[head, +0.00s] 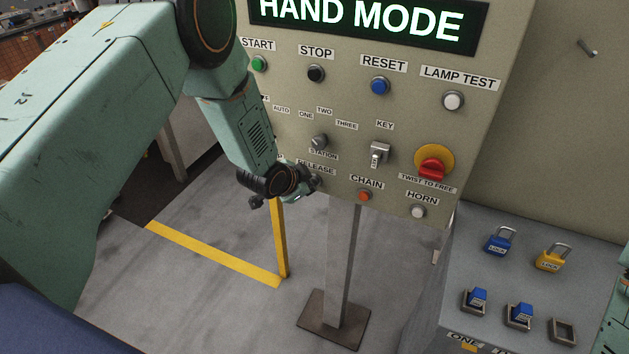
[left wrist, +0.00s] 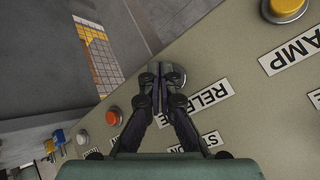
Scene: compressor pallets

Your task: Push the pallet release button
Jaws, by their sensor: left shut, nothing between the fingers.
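The control panel (head: 285,130) stands on a post and its display reads HAND MODE. The RELEASE label (head: 316,167) is partly covered by my left arm in the head view and shows upside down in the left wrist view (left wrist: 205,103). My left gripper (head: 307,185) is shut and empty, its fingertips at the panel's lower part below that label. My right gripper is not in view.
An orange CHAIN button (head: 364,196) and a pale HORN button (head: 418,212) sit right of my left gripper. A red emergency knob (head: 432,168) is farther right. A grey box with padlocks (head: 499,241) stands at lower right. Floor below the panel is clear around the post.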

